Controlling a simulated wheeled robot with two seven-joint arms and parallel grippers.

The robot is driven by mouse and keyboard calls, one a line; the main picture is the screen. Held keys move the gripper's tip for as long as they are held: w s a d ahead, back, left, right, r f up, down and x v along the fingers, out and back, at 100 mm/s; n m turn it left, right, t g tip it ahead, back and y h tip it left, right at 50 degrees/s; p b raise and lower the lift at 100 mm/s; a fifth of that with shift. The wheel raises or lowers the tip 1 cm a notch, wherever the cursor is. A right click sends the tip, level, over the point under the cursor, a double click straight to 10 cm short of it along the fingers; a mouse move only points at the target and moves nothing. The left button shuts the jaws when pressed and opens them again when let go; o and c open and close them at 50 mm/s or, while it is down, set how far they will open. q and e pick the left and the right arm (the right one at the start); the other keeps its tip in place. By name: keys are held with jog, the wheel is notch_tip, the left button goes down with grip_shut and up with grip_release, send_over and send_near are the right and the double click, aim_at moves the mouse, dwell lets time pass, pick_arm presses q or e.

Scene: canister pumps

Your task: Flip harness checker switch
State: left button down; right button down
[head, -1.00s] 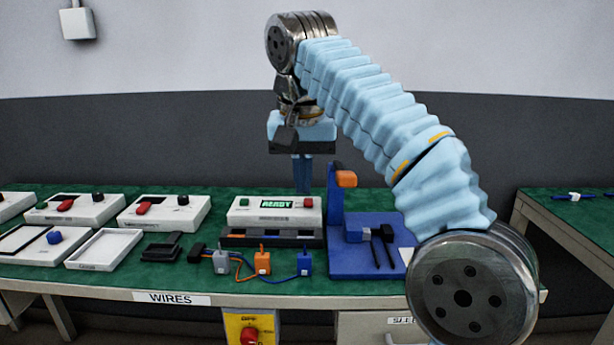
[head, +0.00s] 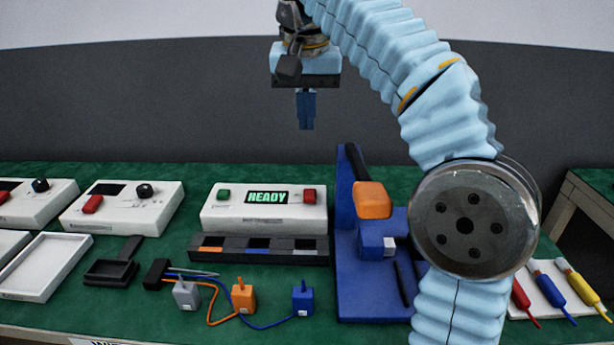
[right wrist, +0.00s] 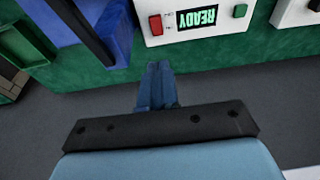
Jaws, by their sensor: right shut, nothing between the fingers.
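The harness checker (head: 264,208) is a white box with a lit green READY display, on the green bench in the middle of the head view. A green switch (head: 223,194) sits at its left end and a red switch (head: 309,195) at its right end. In the right wrist view the red switch (right wrist: 155,25) and green switch (right wrist: 240,11) show near the top. My right gripper (head: 306,127) is shut and empty, pointing down above and apart from the checker's right part. Its blue fingers (right wrist: 158,72) show in the wrist view. My left gripper is not in view.
A dark slotted strip (head: 260,250) lies before the checker. Grey (head: 186,294), orange (head: 243,296) and blue (head: 303,298) connectors with wires lie in front. A blue fixture with an orange-handled lever (head: 373,200) stands close to the right. White boxes with red switches (head: 124,208) stand left.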

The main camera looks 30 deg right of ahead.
send_over(307, 196)
jog(key=x, duration=0.4)
jog(key=s+a+x, duration=0.1)
jog(key=x, duration=0.3)
jog(key=s+x, duration=0.1)
jog(key=x, duration=0.3)
jog(key=shift+s+a+f, duration=0.2)
jog(key=shift+a+f, duration=0.05)
jog(key=shift+f, duration=0.05)
jog(key=shift+a+f, duration=0.1)
jog(key=shift+f, duration=0.65)
jog(key=b, duration=0.1)
jog(key=f+b, duration=0.1)
jog(key=b, duration=0.1)
jog(key=shift+s+a+f+t, duration=0.1)
jog(key=shift+s+f+t, duration=0.2)
jog(key=shift+t, duration=0.1)
jog(key=shift+r+h+p, duration=0.3)
jog(key=shift+r, duration=0.15)
jog(key=shift+w, duration=0.1)
jog(key=shift+w+d+r+p, duration=0.25)
jog(key=shift+w+d+p, duration=0.05)
jog(key=shift+w+p, duration=0.2)
jog(key=shift+w+d, duration=0.1)
jog(key=shift+w, duration=0.05)
